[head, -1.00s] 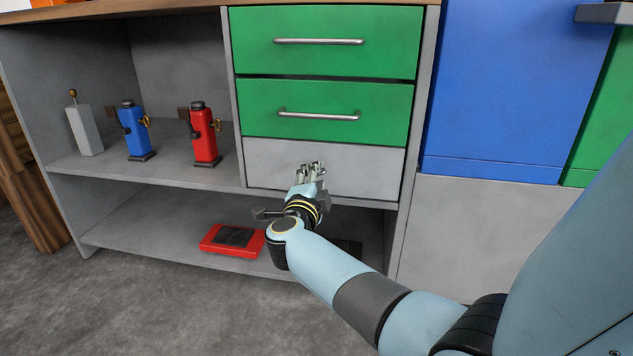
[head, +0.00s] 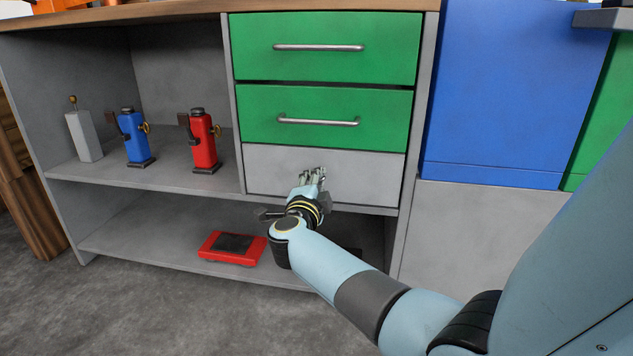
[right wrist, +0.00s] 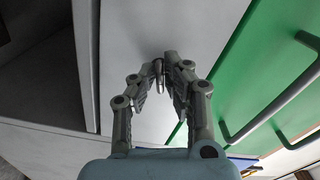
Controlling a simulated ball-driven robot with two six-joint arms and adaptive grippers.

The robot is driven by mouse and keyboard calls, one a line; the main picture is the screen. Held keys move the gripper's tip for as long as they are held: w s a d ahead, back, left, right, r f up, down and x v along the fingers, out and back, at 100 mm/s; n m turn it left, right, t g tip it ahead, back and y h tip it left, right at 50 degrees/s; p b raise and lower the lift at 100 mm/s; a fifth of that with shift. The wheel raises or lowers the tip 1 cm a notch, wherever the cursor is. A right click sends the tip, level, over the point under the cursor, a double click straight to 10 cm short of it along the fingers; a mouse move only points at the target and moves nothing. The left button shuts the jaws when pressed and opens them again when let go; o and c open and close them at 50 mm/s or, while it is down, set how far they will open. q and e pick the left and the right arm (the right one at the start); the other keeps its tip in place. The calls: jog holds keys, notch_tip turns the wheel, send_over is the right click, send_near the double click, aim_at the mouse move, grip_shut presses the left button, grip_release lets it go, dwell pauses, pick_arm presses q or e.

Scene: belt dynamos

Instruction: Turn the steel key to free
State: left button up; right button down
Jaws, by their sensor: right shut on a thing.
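The steel key (right wrist: 158,68) shows in the right wrist view only as a small metal bit between my fingertips, against a plain grey panel. The fingers hide most of it, so I cannot tell which way it is turned. My right gripper (head: 313,173) is shut on it in front of the grey panel (head: 370,172) below two green drawers. The gripper also shows in the right wrist view (right wrist: 164,72), its two fingers meeting at the tips. My left gripper is in neither view.
Two green drawers, an upper (head: 390,48) and a lower (head: 385,115), have bar handles and are shut. A grey block (head: 85,138), a blue device (head: 133,137) and a red device (head: 202,143) stand on the left shelf. A red scale-like box (head: 215,250) lies below.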

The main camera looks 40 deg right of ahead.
jog(key=shift+m, duration=0.7)
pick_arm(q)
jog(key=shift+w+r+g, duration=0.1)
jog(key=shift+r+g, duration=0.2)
pick_arm(e)
jog(key=shift+m, duration=1.2)
jog(key=c, duration=1.4)
grip_release()
jog(key=shift+s+a, duration=0.1)
jog(key=v, duration=0.7)
